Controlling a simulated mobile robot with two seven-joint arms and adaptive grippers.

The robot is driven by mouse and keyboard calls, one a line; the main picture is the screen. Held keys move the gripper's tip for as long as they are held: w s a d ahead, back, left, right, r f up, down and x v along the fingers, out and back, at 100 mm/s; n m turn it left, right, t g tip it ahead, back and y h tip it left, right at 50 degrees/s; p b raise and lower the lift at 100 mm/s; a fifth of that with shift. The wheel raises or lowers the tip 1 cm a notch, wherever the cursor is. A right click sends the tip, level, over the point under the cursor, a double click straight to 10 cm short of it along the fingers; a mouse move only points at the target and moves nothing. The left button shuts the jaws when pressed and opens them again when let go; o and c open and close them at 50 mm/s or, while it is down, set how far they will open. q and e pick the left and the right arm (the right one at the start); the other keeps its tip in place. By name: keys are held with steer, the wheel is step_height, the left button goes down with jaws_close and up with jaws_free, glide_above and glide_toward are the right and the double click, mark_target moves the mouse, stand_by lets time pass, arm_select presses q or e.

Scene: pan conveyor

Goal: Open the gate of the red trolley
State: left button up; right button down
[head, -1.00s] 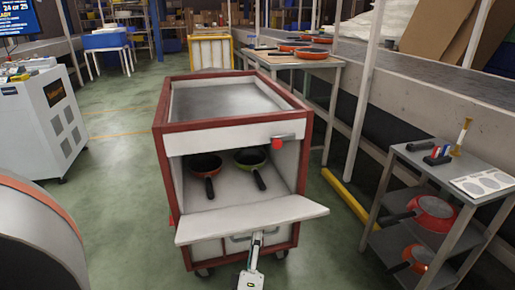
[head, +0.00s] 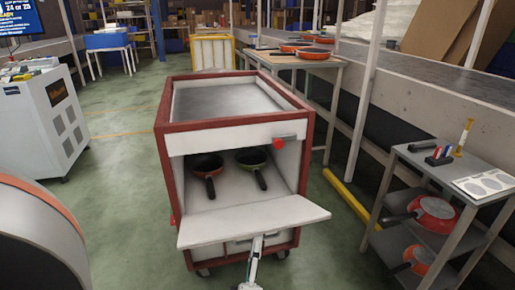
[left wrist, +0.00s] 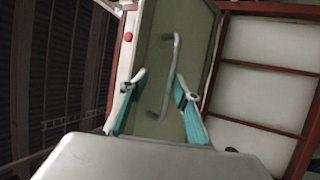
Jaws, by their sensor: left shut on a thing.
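The red trolley (head: 307,150), with red frame and white panels, stands in the middle of the head view. Its white gate (head: 254,219) is folded down at the front, near level, with the opening above it uncovered. Two dark pans, a red-rimmed one (head: 206,165) and a green-rimmed one (head: 251,158), sit inside. My left gripper (head: 256,242) is at the gate's front edge, partly hidden below it. In the left wrist view its teal fingers (left wrist: 160,80) are on either side of the grey bar handle (left wrist: 175,57) on the gate's panel. My right gripper is not seen.
A grey shelf rack (head: 408,155) with red pans stands at the right. A yellow floor bar (head: 350,197) lies between it and the trolley. A wooden-topped table (head: 282,59) with orange pans is behind. A white cabinet (head: 40,115) stands left; floor between is clear.

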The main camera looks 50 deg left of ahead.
arm_select(q)
steer(key=s+f, duration=0.1)
steer(key=s+d+f, duration=0.2)
steer(key=f, duration=0.1)
steer(key=shift+s+d, duration=0.25)
stand_by(0.4)
steer(key=shift+d+f, duration=0.1)
steer(key=shift+d, duration=0.05)
stand_by(0.5)
